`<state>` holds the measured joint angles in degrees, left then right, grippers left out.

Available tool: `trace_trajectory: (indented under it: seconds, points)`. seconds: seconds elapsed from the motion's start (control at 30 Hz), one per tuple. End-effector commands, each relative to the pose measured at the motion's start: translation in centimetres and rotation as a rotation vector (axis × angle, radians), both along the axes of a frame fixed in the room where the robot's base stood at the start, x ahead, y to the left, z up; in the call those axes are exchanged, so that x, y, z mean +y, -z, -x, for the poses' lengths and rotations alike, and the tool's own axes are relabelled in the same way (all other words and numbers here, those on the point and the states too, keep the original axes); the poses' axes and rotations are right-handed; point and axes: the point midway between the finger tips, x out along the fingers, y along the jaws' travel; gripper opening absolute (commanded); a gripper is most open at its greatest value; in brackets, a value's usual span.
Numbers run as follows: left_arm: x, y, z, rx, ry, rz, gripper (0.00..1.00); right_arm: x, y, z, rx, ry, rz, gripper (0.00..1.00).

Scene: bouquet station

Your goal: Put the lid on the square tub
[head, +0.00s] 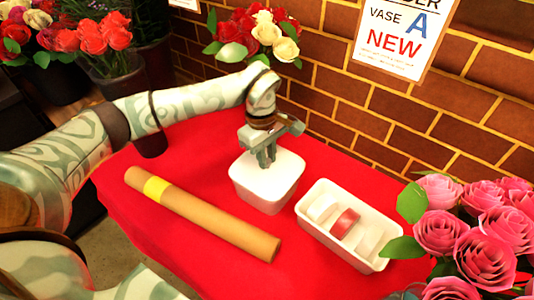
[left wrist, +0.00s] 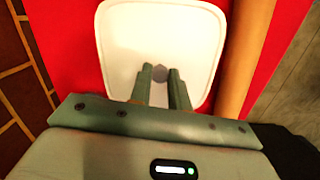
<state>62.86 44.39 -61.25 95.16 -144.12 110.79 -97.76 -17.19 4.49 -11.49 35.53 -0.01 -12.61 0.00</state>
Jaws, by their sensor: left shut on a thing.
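The white square tub (head: 265,196) stands on the red table, in the middle of the head view. The white lid (head: 284,163) lies over its top; I cannot tell whether it is fully seated. In the left wrist view the lid (left wrist: 160,35) fills the upper middle, with a small grey knob (left wrist: 160,73) between my fingertips. My left gripper (head: 267,160) points down over the lid and is shut on its knob; it also shows in the left wrist view (left wrist: 160,78). My right gripper is not in view.
A brown paper roll (head: 205,214) with a yellow band lies left of the tub. Pink roses (head: 480,235) crowd the right edge. A brick wall (head: 400,110) rises behind the table.

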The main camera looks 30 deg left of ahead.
Motion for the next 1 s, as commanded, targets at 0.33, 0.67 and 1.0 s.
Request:
trace_trajectory:
  seconds: [0.33, 0.67, 1.0]
  points:
    - [0.01, -0.07, 0.00, 0.000, 0.000, 0.000, 0.00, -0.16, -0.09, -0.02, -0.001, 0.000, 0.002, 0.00]
    - [0.04, -0.08, -0.02, -0.001, -0.001, 0.000, 0.00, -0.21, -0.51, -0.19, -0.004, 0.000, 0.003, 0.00]
    - [0.02, -0.02, -0.01, 0.000, -0.001, 0.000, 0.00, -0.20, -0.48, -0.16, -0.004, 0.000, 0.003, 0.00]
